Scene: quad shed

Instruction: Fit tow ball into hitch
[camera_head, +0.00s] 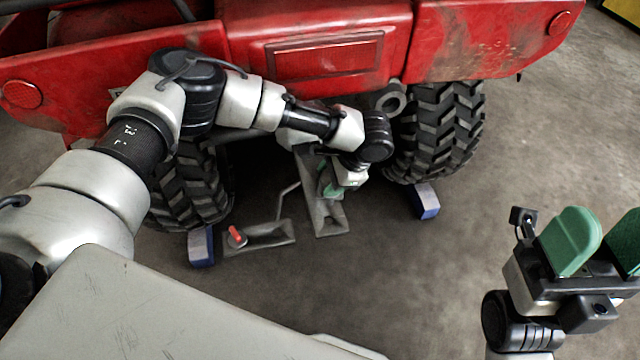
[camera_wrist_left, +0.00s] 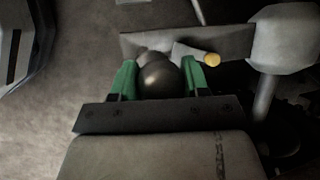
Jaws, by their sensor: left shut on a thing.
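My left gripper (camera_head: 332,184) is low behind the red quad, at the grey metal hitch plate (camera_head: 327,214). In the left wrist view its green fingers (camera_wrist_left: 160,80) are shut on a dark, shiny tow ball (camera_wrist_left: 162,76). Just beyond the ball is a grey metal bar (camera_wrist_left: 150,44) with a yellow-ended pin (camera_wrist_left: 211,59). I cannot tell whether the ball touches the bar. In the head view the gripper hides the ball. My right gripper (camera_head: 602,240) is at the lower right, its green fingers apart and empty.
The red quad (camera_head: 325,58) stands at the back, its wheels (camera_head: 440,125) by blue-grey chocks (camera_head: 424,201) (camera_head: 201,246). A grey tray (camera_head: 268,234) with a red-ended part (camera_head: 237,236) lies on the floor left of the hitch plate. The floor at right is clear.

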